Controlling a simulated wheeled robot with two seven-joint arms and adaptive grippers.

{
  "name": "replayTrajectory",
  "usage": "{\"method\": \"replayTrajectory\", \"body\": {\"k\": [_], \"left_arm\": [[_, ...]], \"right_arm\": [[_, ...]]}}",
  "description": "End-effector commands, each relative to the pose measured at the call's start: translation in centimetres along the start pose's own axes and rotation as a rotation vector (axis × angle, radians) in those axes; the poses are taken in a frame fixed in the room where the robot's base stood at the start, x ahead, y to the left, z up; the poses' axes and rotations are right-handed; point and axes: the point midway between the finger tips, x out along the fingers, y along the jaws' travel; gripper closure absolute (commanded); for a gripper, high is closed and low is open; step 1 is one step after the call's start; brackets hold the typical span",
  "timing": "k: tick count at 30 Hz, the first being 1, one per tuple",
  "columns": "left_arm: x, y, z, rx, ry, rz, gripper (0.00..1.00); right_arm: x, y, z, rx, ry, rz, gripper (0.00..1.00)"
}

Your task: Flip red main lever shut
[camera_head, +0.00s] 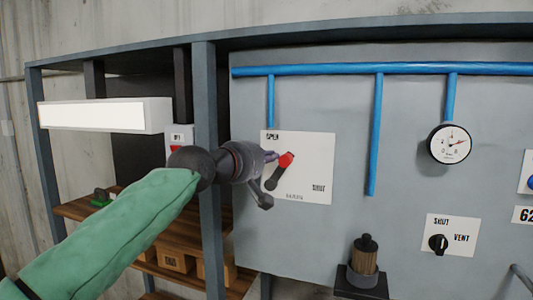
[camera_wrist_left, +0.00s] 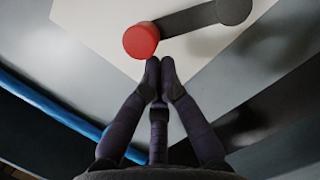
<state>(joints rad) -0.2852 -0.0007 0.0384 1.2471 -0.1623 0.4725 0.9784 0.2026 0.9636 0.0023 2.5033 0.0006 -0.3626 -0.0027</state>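The red main lever has a red knob (camera_head: 286,160) on a black arm, and leans up and to the right from its pivot at the lower left. It is mounted on a white plate (camera_head: 318,155) marked OPEN at the upper left and SHUT at the right. In the left wrist view the red knob (camera_wrist_left: 141,40) is just beyond the fingertips (camera_wrist_left: 160,75). I cannot tell whether they touch it. My right gripper is not in view.
Blue pipes (camera_head: 375,135) and a round gauge (camera_head: 449,144) are on the grey panel. A vent knob (camera_head: 438,243) and a filter-like cylinder (camera_head: 364,257) are lower right. A grey post (camera_head: 207,110) stands behind my left wrist, with wooden shelves (camera_head: 150,226) beside it.

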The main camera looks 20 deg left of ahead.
Motion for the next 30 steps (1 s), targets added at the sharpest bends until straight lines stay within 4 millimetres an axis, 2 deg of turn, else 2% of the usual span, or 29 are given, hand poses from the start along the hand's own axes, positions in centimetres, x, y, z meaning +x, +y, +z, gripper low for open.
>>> {"method": "replayTrajectory", "body": {"k": [4, 11, 21, 30], "left_arm": [[0.2, 0.3, 1.0, 0.137, -0.003, -0.033, 1.0], [0.6, 0.0, 2.6, 0.35, -0.002, -0.086, 1.0], [1.2, -0.8, 4.9, 0.65, -0.002, -0.161, 1.0], [1.5, -1.6, 6.1, 0.843, 0.0, -0.21, 1.0]], "right_arm": [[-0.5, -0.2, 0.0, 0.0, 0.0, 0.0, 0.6], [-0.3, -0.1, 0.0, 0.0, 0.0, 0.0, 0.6], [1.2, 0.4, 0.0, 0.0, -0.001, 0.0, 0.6], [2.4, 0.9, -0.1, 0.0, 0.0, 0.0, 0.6]]}}
